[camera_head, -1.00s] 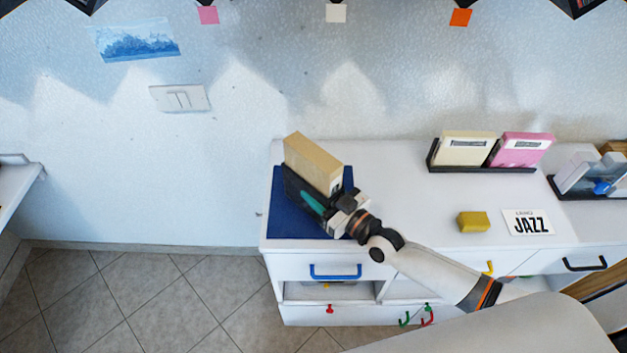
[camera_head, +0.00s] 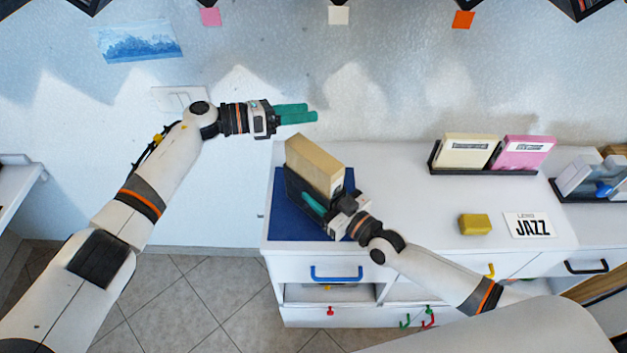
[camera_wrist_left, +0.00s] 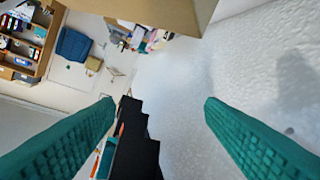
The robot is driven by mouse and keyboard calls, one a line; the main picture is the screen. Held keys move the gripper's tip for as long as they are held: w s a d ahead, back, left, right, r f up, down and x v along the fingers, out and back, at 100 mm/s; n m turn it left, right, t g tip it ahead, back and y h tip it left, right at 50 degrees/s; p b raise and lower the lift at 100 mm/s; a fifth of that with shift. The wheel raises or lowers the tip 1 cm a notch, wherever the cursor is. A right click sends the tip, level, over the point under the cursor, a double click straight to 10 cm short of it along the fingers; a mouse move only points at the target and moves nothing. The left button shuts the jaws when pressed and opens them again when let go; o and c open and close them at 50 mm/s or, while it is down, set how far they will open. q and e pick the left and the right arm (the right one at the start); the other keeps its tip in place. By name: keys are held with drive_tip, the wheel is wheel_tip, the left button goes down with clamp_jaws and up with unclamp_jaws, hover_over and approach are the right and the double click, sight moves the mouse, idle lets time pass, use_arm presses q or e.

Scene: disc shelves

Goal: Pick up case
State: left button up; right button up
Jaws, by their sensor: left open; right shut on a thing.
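A tan case (camera_head: 315,164) stands tilted in a black holder (camera_head: 297,190) over the blue mat (camera_head: 283,226) at the cabinet's left end. My right gripper (camera_head: 314,204) is shut on the black holder, one teal finger showing along its front side. My left gripper (camera_head: 298,113) is open and empty, above and behind the tan case, its fingers pointing right. In the left wrist view, a tan block (camera_wrist_left: 165,12), likely the same case, shows at the top, beyond the spread fingers. A black stepped shape (camera_wrist_left: 138,150) lies between them lower down; I cannot tell surely what it is.
A black rack (camera_head: 482,170) holds a cream case (camera_head: 466,149) and a pink case (camera_head: 524,150) against the wall. A yellow block (camera_head: 475,224) and a JAZZ card (camera_head: 529,225) lie in front. The cabinet top between the mat and the block is clear.

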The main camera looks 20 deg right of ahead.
sight(314, 153)
use_arm(q)
drive_tip(key=s+r+m+y, duration=0.1)
drive_tip(key=s+m+y, duration=0.1)
drive_tip(key=m+y, duration=0.3)
drive_tip(key=s+d+r+m+y, duration=0.1)
drive_tip(key=s+m+y, duration=0.2)
drive_tip(key=m+y, duration=0.2)
drive_tip(key=s+d+r+m+y, duration=0.1)
drive_tip(key=s+r+m+y, duration=0.1)
drive_tip(key=m+y, duration=0.3)
drive_tip(key=shift+s+d+m+g, duration=0.2)
drive_tip(key=shift+s+m+g, duration=0.2)
drive_tip(key=shift+s+m, duration=0.15)
drive_tip(key=shift+w+a+r+m+t+y, duration=0.2)
drive_tip(key=shift+a+m+t+y, duration=0.25)
drive_tip(key=shift+y, duration=0.35)
wheel_tip(314, 153, down, 6)
drive_tip(key=shift+a+f, duration=0.1)
drive_tip(key=shift+a, duration=0.05)
drive_tip(key=f, duration=0.5)
drive_tip(key=shift+w+f, duration=0.25)
drive_tip(key=shift+w, duration=0.05)
clamp_jaws()
